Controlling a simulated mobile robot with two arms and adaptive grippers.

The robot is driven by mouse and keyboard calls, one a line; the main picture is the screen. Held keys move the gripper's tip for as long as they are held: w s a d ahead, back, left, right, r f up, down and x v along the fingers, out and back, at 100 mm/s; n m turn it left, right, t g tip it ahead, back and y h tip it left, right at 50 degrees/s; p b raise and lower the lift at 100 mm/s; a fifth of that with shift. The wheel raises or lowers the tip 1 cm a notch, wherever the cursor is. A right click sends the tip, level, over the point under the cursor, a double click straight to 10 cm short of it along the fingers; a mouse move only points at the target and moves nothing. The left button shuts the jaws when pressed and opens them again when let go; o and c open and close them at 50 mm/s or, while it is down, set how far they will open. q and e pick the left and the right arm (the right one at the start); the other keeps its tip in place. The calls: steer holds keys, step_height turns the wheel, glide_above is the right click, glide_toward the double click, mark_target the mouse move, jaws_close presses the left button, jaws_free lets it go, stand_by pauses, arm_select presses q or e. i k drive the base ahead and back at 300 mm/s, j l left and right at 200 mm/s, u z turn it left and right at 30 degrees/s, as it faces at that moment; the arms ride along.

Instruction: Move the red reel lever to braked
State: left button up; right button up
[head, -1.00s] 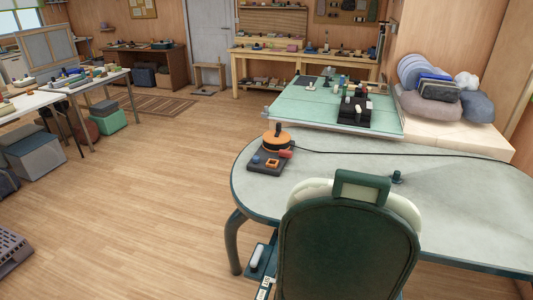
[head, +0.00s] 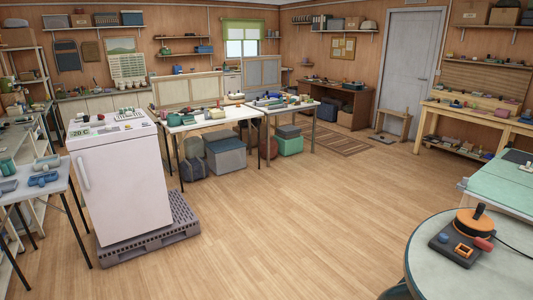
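The orange reel (head: 472,221) sits on a dark base plate (head: 446,244) on the round-ended grey table (head: 420,262) at the right edge of the head view. A red lever handle (head: 483,243) sticks out at the reel's front right. An orange square piece (head: 463,251) and a small blue knob are on the base in front of the reel. A dark cord runs from the reel out of the picture to the right. I cannot tell the lever's exact setting. Neither of my grippers is in view.
A white fridge-like cabinet (head: 122,180) stands on a grey pallet (head: 150,243) at the left. White tables (head: 200,122) with items stand behind it. A green-topped table (head: 505,186) is beyond the reel table. The wooden floor (head: 290,220) in the middle is clear.

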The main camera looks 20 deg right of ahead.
mark_target(479, 242)
steer(key=i+z, duration=0.15)
steer(key=i, duration=0.3)
steer(key=i+j+z, duration=0.15)
steer(key=i, duration=0.3)
steer(key=i+j+z, duration=0.15)
steer(key=i, duration=0.3)
steer(key=i+j+z, duration=0.15)
steer(key=i, duration=0.3)
steer(key=i+l+z, duration=0.25)
steer(key=i, duration=0.35)
steer(key=i+z, duration=0.3)
steer(key=i, duration=0.25)
steer(key=i+j+z, duration=0.1)
steer(key=i+z, duration=0.15)
steer(key=i, duration=0.35)
steer(key=i+j+z, duration=0.3)
steer(key=i, duration=0.25)
steer(key=i+l+z, duration=0.1)
steer(key=i+z, duration=0.35)
steer(key=i, duration=1.5)
